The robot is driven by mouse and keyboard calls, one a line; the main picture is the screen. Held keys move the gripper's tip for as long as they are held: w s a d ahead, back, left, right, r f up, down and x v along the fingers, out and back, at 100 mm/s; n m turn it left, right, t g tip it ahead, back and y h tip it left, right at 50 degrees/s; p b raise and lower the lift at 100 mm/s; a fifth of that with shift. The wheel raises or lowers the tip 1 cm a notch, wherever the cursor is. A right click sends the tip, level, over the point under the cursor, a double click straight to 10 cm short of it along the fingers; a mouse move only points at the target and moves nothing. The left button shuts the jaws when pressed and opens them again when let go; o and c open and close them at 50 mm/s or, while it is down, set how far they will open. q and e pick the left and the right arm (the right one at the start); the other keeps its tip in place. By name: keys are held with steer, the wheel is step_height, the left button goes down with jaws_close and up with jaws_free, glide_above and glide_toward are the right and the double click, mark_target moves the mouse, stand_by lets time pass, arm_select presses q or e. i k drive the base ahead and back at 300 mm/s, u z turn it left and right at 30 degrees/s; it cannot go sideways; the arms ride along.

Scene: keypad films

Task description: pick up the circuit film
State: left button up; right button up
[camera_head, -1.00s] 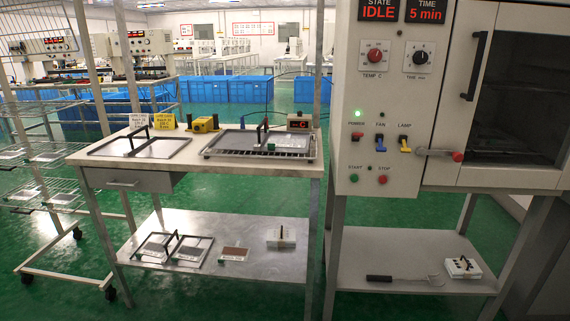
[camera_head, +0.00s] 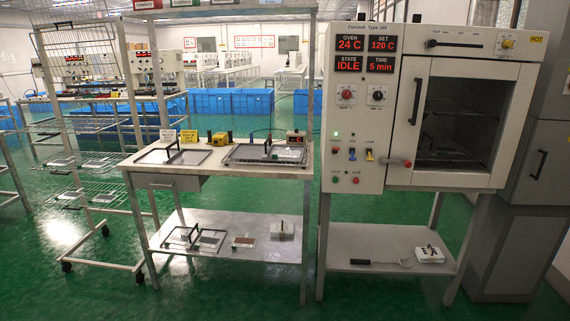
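I cannot tell for sure which piece is the circuit film. Flat film-like pieces (camera_head: 209,240) lie in a dark frame with a handle on the bench's lower shelf. A small reddish-brown plate (camera_head: 243,242) with a pale label lies to their right. On the bench top (camera_head: 224,171), a thin framed panel (camera_head: 173,157) with a black handle lies at the left, and a metal tray (camera_head: 238,160) with a flat sheet is at the right. Pale flat sheets (camera_head: 92,163) lie on the wire rack at the left. Neither gripper is in view.
The wire rack (camera_head: 136,223) on casters stands left of the bench. A grey oven (camera_head: 345,197), its display reading IDLE, stands right, on a stand with a lower shelf (camera_head: 385,241). Blue bins (camera_head: 232,101) line the back. Green floor in front is clear.

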mark_target(276, 153)
steer(key=u, duration=0.85)
steer(key=i, duration=0.35)
steer(key=u, duration=0.6)
steer(key=i, duration=1.5)
steer(key=z, duration=0.9)
steer(key=i, duration=1)
steer(key=z, duration=0.85)
